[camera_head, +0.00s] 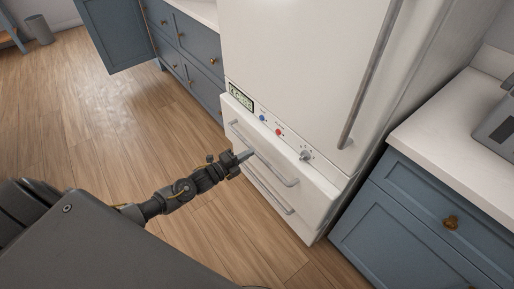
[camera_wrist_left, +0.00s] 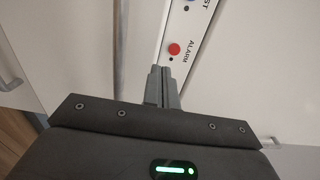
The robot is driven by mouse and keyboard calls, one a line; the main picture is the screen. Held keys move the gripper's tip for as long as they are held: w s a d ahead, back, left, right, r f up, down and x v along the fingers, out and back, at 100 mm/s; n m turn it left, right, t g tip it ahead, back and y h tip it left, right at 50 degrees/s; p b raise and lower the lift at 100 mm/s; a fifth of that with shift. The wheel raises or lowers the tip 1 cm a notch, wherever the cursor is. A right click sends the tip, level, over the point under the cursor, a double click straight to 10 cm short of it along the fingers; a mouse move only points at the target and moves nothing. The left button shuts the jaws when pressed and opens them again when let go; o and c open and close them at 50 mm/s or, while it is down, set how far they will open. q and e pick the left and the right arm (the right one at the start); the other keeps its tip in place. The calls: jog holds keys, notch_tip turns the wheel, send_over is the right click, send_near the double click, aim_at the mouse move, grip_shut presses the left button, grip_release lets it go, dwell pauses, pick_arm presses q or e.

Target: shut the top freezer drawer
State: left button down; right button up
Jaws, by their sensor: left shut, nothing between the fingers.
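The white top freezer drawer (camera_head: 312,181) is below the fridge's control strip, with a long metal bar handle (camera_head: 277,171) across its front. My right gripper is not in view.
A lower drawer handle (camera_head: 268,191) sits beneath. The tall fridge door (camera_head: 300,60) above has a long vertical handle (camera_head: 370,75). Blue cabinets flank the fridge, and one blue door (camera_head: 113,35) stands open at the back left. The wooden floor (camera_head: 100,110) at left is clear.

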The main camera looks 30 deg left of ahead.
aim_at(255, 130)
pick_arm(q)
jog(key=v, duration=0.6)
jog(key=shift+s+a+f, duration=0.15)
jog(key=shift+s+a, duration=0.05)
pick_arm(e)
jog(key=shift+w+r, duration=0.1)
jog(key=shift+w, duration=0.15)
